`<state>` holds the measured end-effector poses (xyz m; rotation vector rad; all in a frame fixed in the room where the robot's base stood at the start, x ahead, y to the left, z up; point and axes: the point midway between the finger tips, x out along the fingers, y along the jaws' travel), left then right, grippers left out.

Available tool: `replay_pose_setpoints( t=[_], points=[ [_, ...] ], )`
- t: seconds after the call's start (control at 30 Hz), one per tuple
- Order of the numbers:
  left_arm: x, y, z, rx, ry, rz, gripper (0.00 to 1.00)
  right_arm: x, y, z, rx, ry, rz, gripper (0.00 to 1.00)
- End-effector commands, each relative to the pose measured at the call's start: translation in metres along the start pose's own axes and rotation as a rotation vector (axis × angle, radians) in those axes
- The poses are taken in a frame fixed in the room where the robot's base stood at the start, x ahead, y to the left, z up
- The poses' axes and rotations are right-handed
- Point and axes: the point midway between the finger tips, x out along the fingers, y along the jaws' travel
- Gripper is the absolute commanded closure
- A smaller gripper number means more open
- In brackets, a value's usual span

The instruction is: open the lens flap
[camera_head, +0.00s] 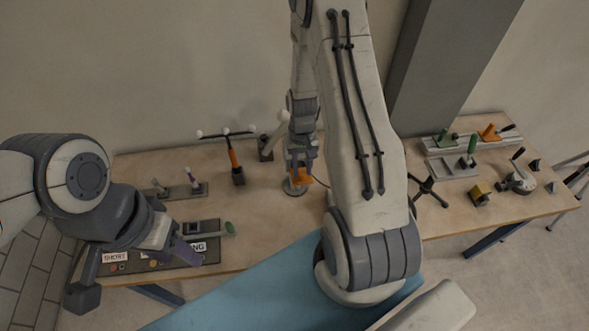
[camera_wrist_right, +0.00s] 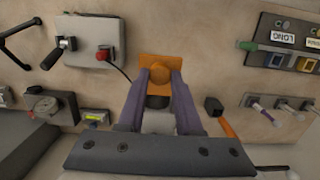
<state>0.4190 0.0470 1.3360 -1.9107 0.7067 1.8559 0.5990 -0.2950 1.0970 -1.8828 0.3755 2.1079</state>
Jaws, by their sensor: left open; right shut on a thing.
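An orange flap (camera_wrist_right: 160,66) shows as a flat plate with a dark round part below it, at the middle of the right wrist view. It also shows in the head view (camera_head: 302,179), above a small round base (camera_head: 293,188) on the bench. My right gripper (camera_wrist_right: 161,78) is shut on the orange flap, with a purple finger on each side; in the head view the gripper (camera_head: 300,167) is partly hidden by my arm. My left gripper (camera_head: 190,250) is open, over or beside the panel with signs. The flap's hinge and any lens are hidden.
The bench (camera_head: 260,225) holds a sign panel (camera_head: 115,268) at left, a post with an orange stem (camera_head: 235,163) behind, and rail fixtures (camera_head: 470,142) at right. A grey box (camera_wrist_right: 90,45) with a red knob stands near the flap. A blue surface (camera_head: 250,290) lies in front.

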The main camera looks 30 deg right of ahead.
Motion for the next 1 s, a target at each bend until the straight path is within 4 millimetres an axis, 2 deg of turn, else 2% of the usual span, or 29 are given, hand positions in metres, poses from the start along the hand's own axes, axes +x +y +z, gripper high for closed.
replay_pose_setpoints(
  t=[0.03,0.5,0.53,0.57,0.6,1.0],
  points=[
    [0.0000,0.0000,0.0000,0.000,0.000,0.000,0.50,-0.0020,0.0011,-0.0047,0.005,0.009,-0.002,1.00],
    [-0.0003,0.0000,-0.0001,0.000,0.000,0.000,0.50,-0.0033,0.0037,-0.0052,0.009,0.005,-0.004,1.00],
    [-0.0004,0.0000,-0.0001,0.000,0.000,0.000,0.50,-0.0033,0.0038,-0.0051,0.009,0.005,-0.004,0.55],
    [-0.0004,0.0000,-0.0001,0.000,0.000,0.000,0.50,-0.0032,0.0038,-0.0049,0.008,0.004,-0.004,0.43],
    [-0.0004,0.0000,-0.0001,0.000,0.000,0.000,0.50,-0.0031,0.0038,-0.0044,0.008,0.003,-0.004,0.36],
    [0.0031,-0.0003,0.0000,0.000,0.000,0.000,0.50,-0.0061,0.0043,-0.0028,0.008,-0.002,-0.003,0.36]
  ],
)
